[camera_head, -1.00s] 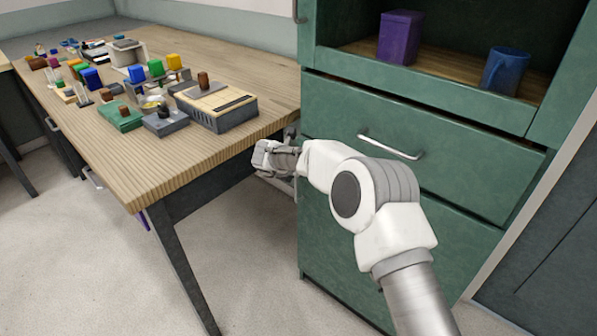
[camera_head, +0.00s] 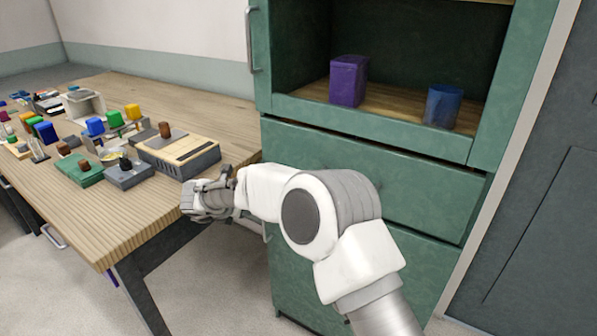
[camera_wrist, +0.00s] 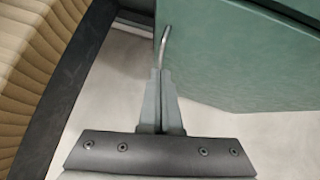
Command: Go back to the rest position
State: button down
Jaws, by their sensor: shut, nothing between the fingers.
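My gripper (camera_head: 208,198) is at the right front corner of the wooden table, in front of the left side of the green cabinet in the head view. In the wrist view my gripper (camera_wrist: 160,75) points down past the table edge, with its two grey fingers together and nothing between them. Pale floor shows below them. A metal handle (camera_wrist: 166,45) on the cabinet shows close beyond the fingertips; I cannot tell whether they touch it. My arm hides part of the cabinet front in the head view.
The wooden table (camera_head: 120,215) carries a beige and grey box (camera_head: 180,152), a green block (camera_head: 78,173) and several coloured pieces. The green cabinet (camera_head: 400,182) stands to the right, with a purple box (camera_head: 348,80) and a blue mug (camera_head: 442,106) on its open shelf. Floor is clear in front.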

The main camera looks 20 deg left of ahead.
jog(key=w+d+r+n+t+y, duration=0.1)
jog(key=w+d+r+n+y, duration=0.1)
jog(key=d+r+n, duration=0.5)
jog(key=w+d+r+n+t+y, duration=0.15)
jog(key=r+n, duration=0.25)
jog(key=r, duration=0.8)
jog(key=w+d+r+n+t+y, duration=0.1)
jog(key=w+d+r+n+y, duration=0.2)
jog(key=r+n, duration=0.45)
jog(key=s+d+r+n+g, duration=0.15)
jog(key=s+d+n, duration=0.3)
jog(key=d, duration=0.45)
jog(key=s+d+r+n+g, duration=0.1)
jog(key=s+d+r+n, duration=0.1)
jog(key=s+d+n, duration=0.5)
jog(key=s+d+f+n+g+h, duration=0.25)
jog(key=s+d+f, duration=0.25)
jog(key=s+d, duration=0.6)
jog(key=s+d+f+n+g+h, duration=0.1)
jog(key=s+d+f+n+h, duration=0.3)
jog(key=s+d, duration=0.7)
jog(key=w+d+r+m+p, duration=0.1)
jog(key=d+r+p, duration=0.2)
jog(key=r+p, duration=1.3)
jog(key=shift+r+g+p, duration=0.25)
jog(key=shift+g+p, duration=0.1)
jog(key=shift+p, duration=0.7)
